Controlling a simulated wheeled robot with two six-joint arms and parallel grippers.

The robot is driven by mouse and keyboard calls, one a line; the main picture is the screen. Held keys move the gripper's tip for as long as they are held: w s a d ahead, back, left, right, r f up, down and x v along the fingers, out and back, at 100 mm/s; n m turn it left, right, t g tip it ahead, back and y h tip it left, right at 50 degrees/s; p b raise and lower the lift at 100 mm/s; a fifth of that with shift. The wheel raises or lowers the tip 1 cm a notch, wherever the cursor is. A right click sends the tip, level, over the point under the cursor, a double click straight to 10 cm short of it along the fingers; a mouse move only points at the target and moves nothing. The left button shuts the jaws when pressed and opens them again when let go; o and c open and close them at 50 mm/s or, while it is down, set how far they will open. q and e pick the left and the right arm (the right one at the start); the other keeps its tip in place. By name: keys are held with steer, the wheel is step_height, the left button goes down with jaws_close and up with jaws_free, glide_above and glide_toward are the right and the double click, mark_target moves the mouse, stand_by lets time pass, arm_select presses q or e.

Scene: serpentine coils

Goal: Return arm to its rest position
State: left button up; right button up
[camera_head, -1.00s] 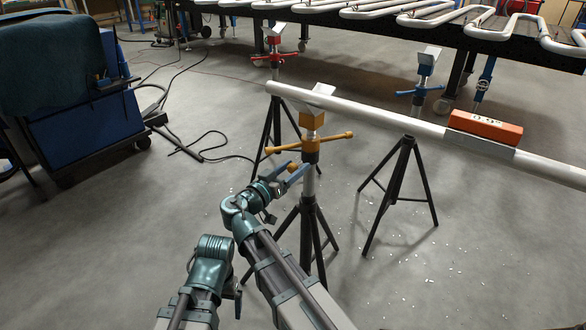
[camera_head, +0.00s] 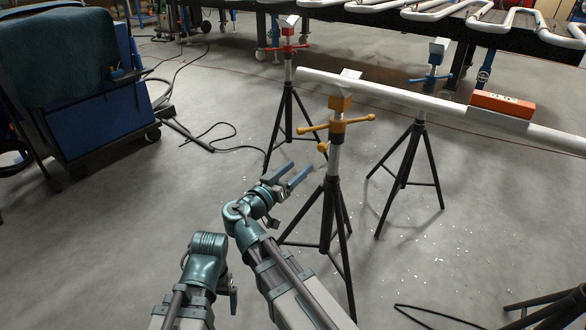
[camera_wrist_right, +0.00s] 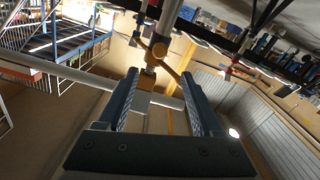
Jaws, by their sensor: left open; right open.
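My right gripper (camera_head: 293,178) is open and empty, its two blue fingers reaching toward the post of the stand with the orange handle (camera_head: 337,127). In the head view a small gap shows between fingertips and post. In the right wrist view the open fingers (camera_wrist_right: 166,95) frame the stand's orange handle (camera_wrist_right: 160,50) ahead, with nothing gripped. My left arm is bent at the lower left. Its gripper (camera_head: 232,288) is small and dark beside the forearm, partly hidden, and seems to hold nothing.
A long pipe (camera_head: 400,96) lies across the stands, carrying an orange level (camera_head: 502,105). A red-handled stand (camera_head: 288,48) and a blue-handled stand (camera_head: 432,77) stand behind. A blue cabinet (camera_head: 105,120) is at left, with cables (camera_head: 215,132) on the floor. Open floor lies between.

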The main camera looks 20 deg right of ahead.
steer(key=shift+d+f, duration=0.1)
steer(key=s+d+f+n+g+y, duration=0.15)
steer(key=s+f+g+y, duration=0.3)
steer(key=f, duration=0.45)
steer(key=s+d+f+n+g+y, duration=0.1)
steer(key=s+f+n+g+y, duration=0.3)
steer(key=f, duration=0.5)
steer(key=s+a+f+n+g+y, duration=0.1)
steer(key=s+a+f+n+y, duration=0.15)
steer(key=s+a, duration=0.45)
steer(key=s+a+f+n+g+y, duration=0.1)
steer(key=s+a+n+g+y, duration=0.2)
steer(key=a, duration=0.7)
arm_select(q)
step_height(320, 180, up, 35)
steer(key=p, duration=3.4)
steer(key=shift+d+p, duration=0.15)
steer(key=shift+p, duration=0.25)
arm_select(e)
step_height(320, 180, up, 35)
steer(key=s+t, duration=0.1)
steer(key=shift+s+f+h, duration=0.2)
steer(key=shift+s+h, duration=0.15)
steer(key=shift+h, duration=0.05)
arm_select(q)
steer(key=shift+f, duration=0.15)
steer(key=shift+c, duration=0.3)
arm_select(e)
steer(key=shift+t, duration=0.25)
steer(key=shift+c, duration=0.3)
